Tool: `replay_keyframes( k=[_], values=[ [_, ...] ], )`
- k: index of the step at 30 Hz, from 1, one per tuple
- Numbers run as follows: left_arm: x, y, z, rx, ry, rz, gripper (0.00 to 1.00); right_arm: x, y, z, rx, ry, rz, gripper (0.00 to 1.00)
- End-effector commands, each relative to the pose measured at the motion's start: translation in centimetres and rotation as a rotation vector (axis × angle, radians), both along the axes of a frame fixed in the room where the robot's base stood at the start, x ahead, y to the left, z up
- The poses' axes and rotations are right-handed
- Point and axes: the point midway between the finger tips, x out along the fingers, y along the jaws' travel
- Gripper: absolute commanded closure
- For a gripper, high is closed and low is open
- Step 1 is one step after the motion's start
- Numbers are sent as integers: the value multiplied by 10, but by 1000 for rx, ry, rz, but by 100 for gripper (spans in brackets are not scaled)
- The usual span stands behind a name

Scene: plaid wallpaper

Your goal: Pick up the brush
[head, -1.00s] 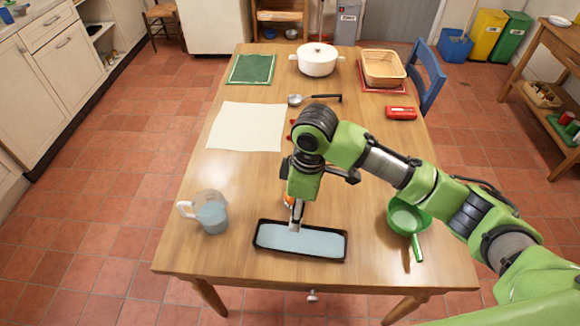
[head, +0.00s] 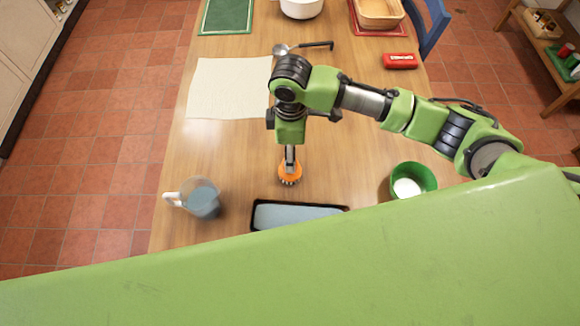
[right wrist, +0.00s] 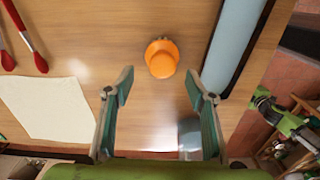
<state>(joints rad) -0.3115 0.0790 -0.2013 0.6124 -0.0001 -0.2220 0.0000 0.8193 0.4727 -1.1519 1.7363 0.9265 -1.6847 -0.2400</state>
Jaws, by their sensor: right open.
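The brush (head: 289,180) is a small round orange thing standing on the wooden table just behind the black tray. From above in the right wrist view the brush (right wrist: 161,58) shows a round knob on a wider body. My right gripper (head: 290,155) points down right over the brush and partly hides it in the head view. In the right wrist view the right gripper (right wrist: 160,85) is open and empty, and the brush lies beyond the fingertips, roughly centred between them. My left gripper is not in view.
A black tray (head: 253,217) with a pale blue inside lies in front of the brush. A glass jug (head: 204,201) is left, a green bowl (head: 428,176) right. A cream sheet (head: 225,88) and ladle (head: 283,49) lie behind. Red tongs (right wrist: 35,48) show in the wrist view.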

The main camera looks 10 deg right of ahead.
Motion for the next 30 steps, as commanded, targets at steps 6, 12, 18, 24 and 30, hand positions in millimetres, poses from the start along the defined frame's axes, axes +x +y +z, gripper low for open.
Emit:
replay_keyframes(
  k=[6,12,18,24,30],
  values=[
    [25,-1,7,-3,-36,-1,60,-2,0,-15,0,2,0,49],
    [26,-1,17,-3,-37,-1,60,-6,2,-45,-1,2,0,49],
    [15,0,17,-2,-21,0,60,-5,2,-60,0,-1,1,49],
    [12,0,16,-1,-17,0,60,-5,2,-60,0,-2,1,55],
    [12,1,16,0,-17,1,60,-5,2,-59,0,-2,1,92]
  ],
)
